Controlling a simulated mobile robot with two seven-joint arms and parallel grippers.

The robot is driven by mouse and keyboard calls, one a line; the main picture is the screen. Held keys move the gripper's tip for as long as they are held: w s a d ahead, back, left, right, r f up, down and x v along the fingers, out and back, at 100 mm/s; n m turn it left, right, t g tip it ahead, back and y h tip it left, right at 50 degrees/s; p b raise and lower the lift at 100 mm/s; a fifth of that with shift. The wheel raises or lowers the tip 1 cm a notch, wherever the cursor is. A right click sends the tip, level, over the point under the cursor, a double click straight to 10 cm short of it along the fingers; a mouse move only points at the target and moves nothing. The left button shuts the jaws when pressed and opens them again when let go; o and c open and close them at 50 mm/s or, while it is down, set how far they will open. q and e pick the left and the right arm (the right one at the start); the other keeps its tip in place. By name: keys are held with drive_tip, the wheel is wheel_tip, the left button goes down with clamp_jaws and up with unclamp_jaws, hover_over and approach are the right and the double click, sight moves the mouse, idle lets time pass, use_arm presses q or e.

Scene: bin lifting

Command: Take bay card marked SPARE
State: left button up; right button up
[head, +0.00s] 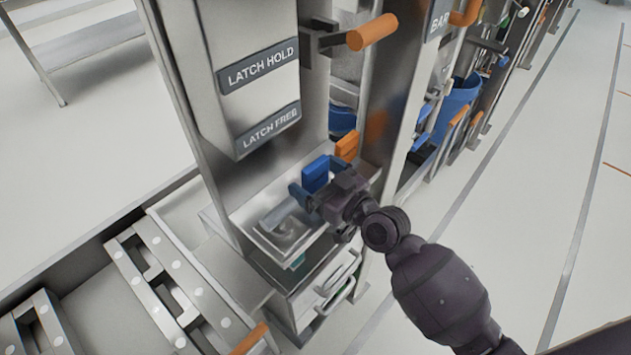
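A blue card-like piece (316,175) stands upright in a small grey tray (262,240) on the metal cabinet. An orange piece (347,147) stands just behind it to the right. I cannot read SPARE on either one. My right gripper (318,184) reaches in from the right, over the tray. Its fingers look spread, one on the near left of the blue piece and one to its right. I cannot tell whether they touch it. The lower part of the blue piece is hidden by the gripper. My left gripper is not in view.
Drawers with handles (336,285) sit below. A roller conveyor (165,280) lies at lower left. Open floor extends right.

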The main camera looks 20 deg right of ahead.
drive_tip(key=c, duration=1)
